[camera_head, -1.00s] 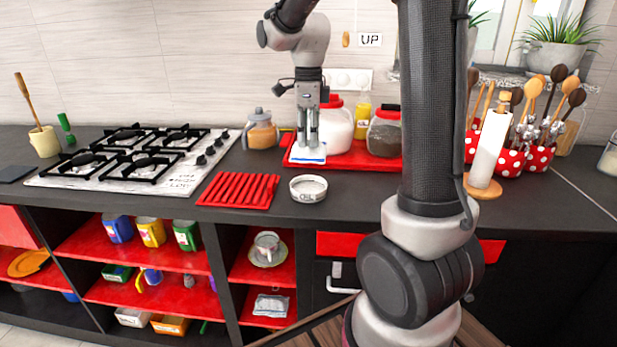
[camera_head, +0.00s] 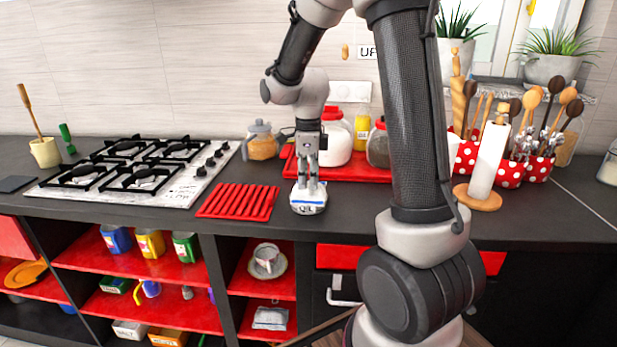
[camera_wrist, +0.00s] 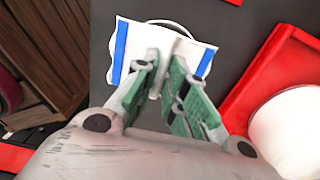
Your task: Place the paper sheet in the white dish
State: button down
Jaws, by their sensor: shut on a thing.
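The paper sheet (camera_head: 299,194), white with blue bands, is held in my gripper (camera_head: 308,186) directly over the white dish (camera_head: 308,210). In the wrist view the fingers of my gripper (camera_wrist: 157,78) are closed on the middle of the sheet (camera_wrist: 136,45). The rim of the dish (camera_wrist: 178,26) shows past the sheet's edge. The sheet covers most of the dish's opening, and I cannot tell whether it touches the rim.
A red utensil grid (camera_head: 238,202) lies left of the dish. A red tray (camera_head: 355,172) with jars stands behind it. The gas hob (camera_head: 135,170) is farther left.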

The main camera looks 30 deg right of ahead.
jog(key=shift+f, duration=0.25)
jog(key=c, duration=1.5)
grip_release()
jog(key=shift+f, duration=0.1)
jog(key=shift+o, duration=0.2)
notch_tip(320, 180, up, 13)
jog(key=s+r+n+t, duration=0.1)
jog(key=s+n+t, duration=0.3)
jog(key=s+n, duration=1.8)
jog(key=shift+s+d+n, duration=0.25)
jog(key=shift+d+n, duration=0.05)
jog(key=shift+n, duration=1.1)
jog(key=shift+r, duration=0.1)
